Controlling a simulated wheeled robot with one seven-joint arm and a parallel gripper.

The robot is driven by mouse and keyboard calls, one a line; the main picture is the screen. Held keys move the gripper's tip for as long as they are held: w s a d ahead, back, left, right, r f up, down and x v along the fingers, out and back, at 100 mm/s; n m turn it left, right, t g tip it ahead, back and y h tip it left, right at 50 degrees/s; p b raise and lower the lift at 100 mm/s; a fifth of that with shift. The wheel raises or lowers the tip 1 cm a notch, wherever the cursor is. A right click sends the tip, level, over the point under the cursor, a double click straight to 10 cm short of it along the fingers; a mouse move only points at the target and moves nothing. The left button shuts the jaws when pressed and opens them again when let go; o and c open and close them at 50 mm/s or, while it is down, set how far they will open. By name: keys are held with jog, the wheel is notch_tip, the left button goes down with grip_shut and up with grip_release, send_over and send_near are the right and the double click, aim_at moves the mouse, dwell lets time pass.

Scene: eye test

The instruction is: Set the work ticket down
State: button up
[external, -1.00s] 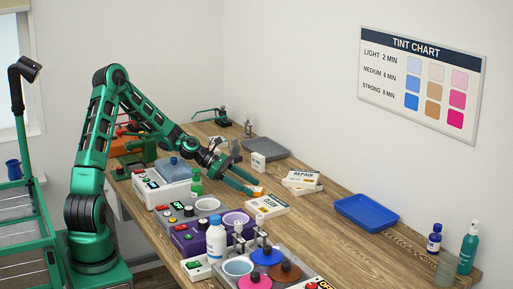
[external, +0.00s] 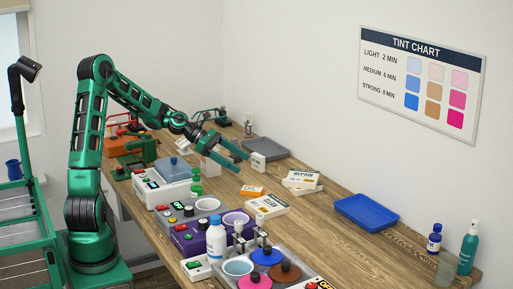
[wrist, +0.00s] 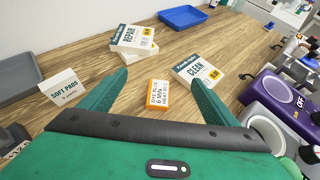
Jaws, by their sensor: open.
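The work ticket (external: 251,190) is a small orange-edged card with a white printed face. It lies flat on the wooden bench (external: 330,255), left of the CLEAN box. In the wrist view the work ticket (wrist: 158,95) lies between and beyond my two green fingers, and its print seems to read DYE BLUE, 6 MIN. My gripper (external: 241,162) is open and empty, raised above and behind the ticket in the external view. The gripper's fingers (wrist: 160,80) are spread wide in the wrist view and hold nothing.
The CLEAN box (external: 267,206) and REPAIR boxes (external: 301,181) lie near the ticket. The SOFT PADS box (wrist: 64,91) stands to the left in the wrist view. The blue tray (external: 366,211) is empty. A purple heater unit (external: 188,239) stands at the front.

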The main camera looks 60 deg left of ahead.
notch_tip(320, 180, up, 11)
jog(key=w+d+f+m+g+y, duration=0.2)
jog(key=w+d+f+m+y, duration=0.45)
jog(key=f+m, duration=0.25)
jog(key=s+d+r+m+y, duration=0.5)
jog(key=s+r+m+y, duration=0.3)
jog(key=s+r+m, duration=0.1)
send_near(252, 188)
jog(key=shift+y, duration=0.25)
jog(key=x, duration=0.8)
jog(key=shift+w+d+f, duration=0.15)
jog(key=shift+d+f, duration=0.05)
dwell(0.3)
